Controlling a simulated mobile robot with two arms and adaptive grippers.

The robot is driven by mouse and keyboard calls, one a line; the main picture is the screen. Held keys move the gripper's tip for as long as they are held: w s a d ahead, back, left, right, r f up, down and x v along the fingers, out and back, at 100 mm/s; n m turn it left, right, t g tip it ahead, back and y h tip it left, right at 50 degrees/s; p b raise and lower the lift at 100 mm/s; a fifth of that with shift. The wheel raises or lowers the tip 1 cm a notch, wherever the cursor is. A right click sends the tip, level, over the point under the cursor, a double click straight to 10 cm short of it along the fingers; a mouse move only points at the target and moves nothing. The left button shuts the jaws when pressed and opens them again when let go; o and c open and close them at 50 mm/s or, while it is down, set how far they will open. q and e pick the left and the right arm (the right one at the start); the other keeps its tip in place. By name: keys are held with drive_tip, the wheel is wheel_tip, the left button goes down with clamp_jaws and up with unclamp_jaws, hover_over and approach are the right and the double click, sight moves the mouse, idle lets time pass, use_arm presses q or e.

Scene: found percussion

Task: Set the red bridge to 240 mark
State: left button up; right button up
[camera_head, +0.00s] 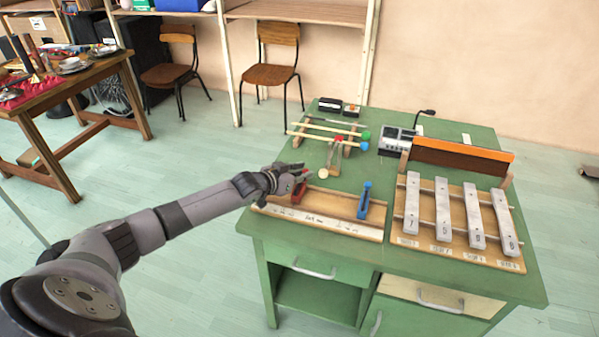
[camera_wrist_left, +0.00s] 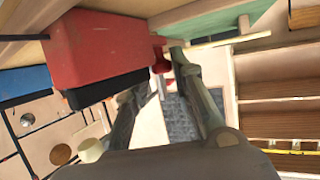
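The red bridge (camera_head: 299,193) stands toward the left end of a shallow wooden frame on the green bench. A blue bridge (camera_head: 364,201) stands toward its right end. A pale scale strip (camera_head: 315,221) runs along the frame's front; its marks are too small to read. My left gripper (camera_head: 291,176) is just above and behind the red bridge. In the left wrist view a large red block with a black lower part, apparently the red bridge (camera_wrist_left: 105,48), lies beside the fingers. The fingers (camera_wrist_left: 163,92) are apart, with nothing visibly held. My right gripper is out of view.
Mallets with green and blue heads (camera_head: 345,140) lie on a rack behind. Metal bars (camera_head: 442,210) on a wooden base fill the right side. An orange-topped board (camera_head: 460,154) and a grey device (camera_head: 394,140) stand behind them. Bare bench top (camera_head: 290,150) shows left of the rack.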

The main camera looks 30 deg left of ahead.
use_arm(q)
drive_tip(key=shift+o, duration=1.3)
drive_tip(key=v, duration=1)
drive_tip(key=shift+s+f, duration=0.1)
drive_tip(key=shift+v, duration=1)
